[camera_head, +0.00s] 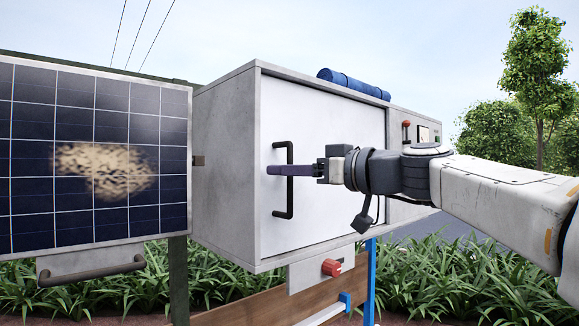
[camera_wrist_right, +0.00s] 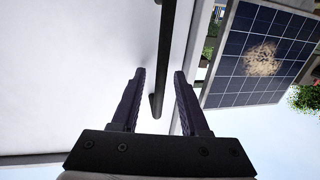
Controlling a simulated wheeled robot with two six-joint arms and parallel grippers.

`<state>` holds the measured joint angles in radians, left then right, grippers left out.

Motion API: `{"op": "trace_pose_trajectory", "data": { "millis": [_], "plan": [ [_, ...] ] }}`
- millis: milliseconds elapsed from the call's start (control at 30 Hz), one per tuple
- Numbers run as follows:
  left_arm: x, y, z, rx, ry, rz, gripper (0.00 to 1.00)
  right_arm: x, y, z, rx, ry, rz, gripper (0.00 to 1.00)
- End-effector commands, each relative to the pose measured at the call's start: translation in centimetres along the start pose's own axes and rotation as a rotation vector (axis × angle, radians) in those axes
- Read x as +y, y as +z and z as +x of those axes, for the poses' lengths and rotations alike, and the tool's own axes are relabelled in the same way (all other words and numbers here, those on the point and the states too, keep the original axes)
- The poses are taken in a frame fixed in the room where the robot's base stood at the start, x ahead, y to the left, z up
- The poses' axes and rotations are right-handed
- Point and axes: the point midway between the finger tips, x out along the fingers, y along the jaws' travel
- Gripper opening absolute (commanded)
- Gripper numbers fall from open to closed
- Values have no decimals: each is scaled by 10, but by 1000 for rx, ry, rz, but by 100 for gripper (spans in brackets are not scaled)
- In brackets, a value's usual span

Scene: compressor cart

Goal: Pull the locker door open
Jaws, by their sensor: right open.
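The locker (camera_head: 228,150) is a grey box with a white door (camera_head: 335,110) that sits flush in its frame, shut. A black upright bar handle (camera_head: 290,203) is on the door's left side. My right gripper (camera_head: 275,170) reaches in from the right at the handle's mid-height, and a dark finger crosses in front of the bar. In the right wrist view the fingers (camera_wrist_right: 160,75) are apart, with the handle (camera_wrist_right: 166,45) running between them; I see no clamping. Contact cannot be told. My left gripper is in neither view.
A soiled solar panel (camera_head: 60,110) with a lower handle (camera_head: 92,271) stands left of the locker. A red knob (camera_head: 331,267) is below the door. A blue roll (camera_head: 352,84) lies on top. A panel with a red lever (camera_head: 406,125) is at right.

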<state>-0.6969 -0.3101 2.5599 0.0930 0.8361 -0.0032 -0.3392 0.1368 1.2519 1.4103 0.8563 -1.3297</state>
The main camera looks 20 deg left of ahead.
Motion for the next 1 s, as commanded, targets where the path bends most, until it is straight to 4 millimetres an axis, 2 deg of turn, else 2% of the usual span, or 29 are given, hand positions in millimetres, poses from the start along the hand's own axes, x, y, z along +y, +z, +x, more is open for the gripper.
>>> {"op": "trace_pose_trajectory", "data": {
  "millis": [67,100,200,1000],
  "plan": [
    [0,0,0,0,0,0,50,0,0,0,0,0,1,44],
    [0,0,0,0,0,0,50,0,0,0,0,0,1,37],
    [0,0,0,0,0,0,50,0,0,0,0,0,1,0],
    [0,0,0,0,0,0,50,0,0,0,0,0,1,0]
  ]
}}
